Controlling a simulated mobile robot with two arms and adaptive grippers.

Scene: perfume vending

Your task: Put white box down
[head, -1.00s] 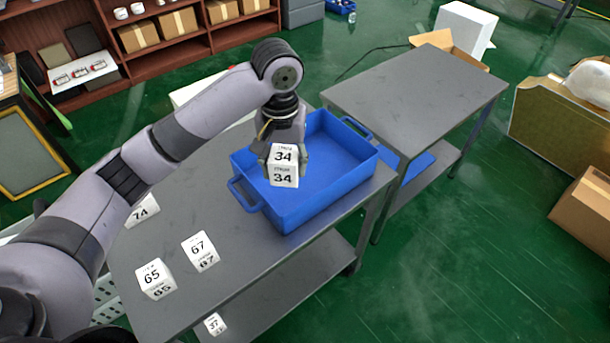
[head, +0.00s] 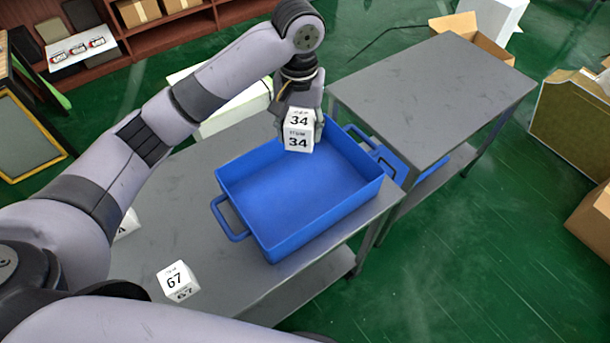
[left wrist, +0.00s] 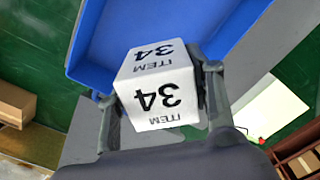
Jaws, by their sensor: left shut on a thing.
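A white box marked 34 (head: 299,131) is held in my left gripper (head: 300,118), above the far side of the blue crate (head: 230,222). In the left wrist view the white box (left wrist: 157,90) sits between the two fingers of my left gripper (left wrist: 158,100), with the blue crate (left wrist: 92,40) beyond it. The crate stands on the grey table and its visible floor is empty. My right gripper is not in view.
A white box marked 67 (head: 178,282) stands on the near grey table (head: 190,165), with another partly hidden behind my arm. A second grey table (head: 430,90) to the right has a bare top.

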